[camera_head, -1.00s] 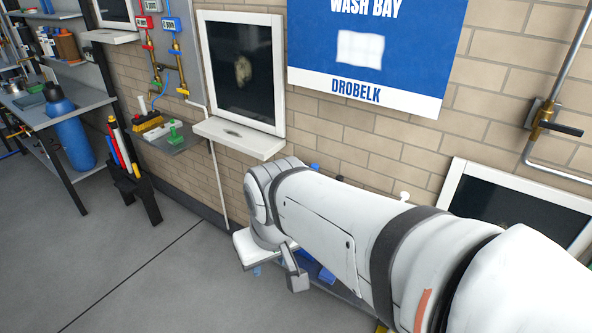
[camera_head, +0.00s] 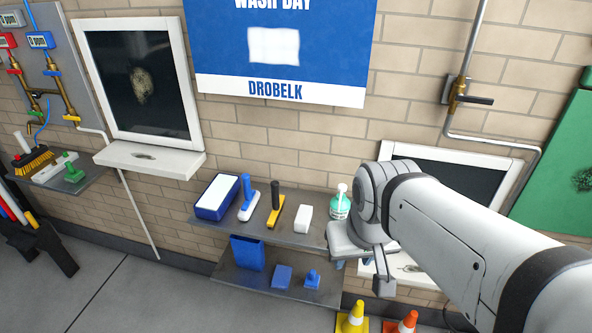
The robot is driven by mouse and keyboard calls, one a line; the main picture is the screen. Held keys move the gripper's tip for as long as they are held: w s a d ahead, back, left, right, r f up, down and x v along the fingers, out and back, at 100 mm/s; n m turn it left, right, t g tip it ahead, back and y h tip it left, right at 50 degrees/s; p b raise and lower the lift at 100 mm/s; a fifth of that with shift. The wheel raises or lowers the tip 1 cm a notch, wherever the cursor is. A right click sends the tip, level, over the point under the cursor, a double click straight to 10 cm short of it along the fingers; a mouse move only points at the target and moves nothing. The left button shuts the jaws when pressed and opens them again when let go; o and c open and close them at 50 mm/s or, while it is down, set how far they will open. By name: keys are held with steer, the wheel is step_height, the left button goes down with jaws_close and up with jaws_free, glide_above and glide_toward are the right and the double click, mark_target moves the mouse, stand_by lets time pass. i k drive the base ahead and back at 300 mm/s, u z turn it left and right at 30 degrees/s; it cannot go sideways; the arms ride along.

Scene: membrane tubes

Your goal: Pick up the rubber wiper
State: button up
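Several hand tools stand on the upper wall shelf, and I cannot tell for sure which is the rubber wiper. One is a yellow tool with an upright black handle (camera_head: 275,214). Left of it is a white-and-blue tool with a blue handle (camera_head: 247,202). A green-handled tool (camera_head: 73,172) lies on the far-left shelf beside a brush. My gripper (camera_head: 368,277) hangs to the right of the upper shelf, apart from these tools. One grey finger shows; the rest is mostly hidden by my wrist, so its opening is unclear. I see nothing held in it.
Blue items lie on the lower shelf (camera_head: 235,280).

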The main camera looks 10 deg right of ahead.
mark_target(278, 199)
steer(key=i, duration=1)
steer(key=z, duration=0.05)
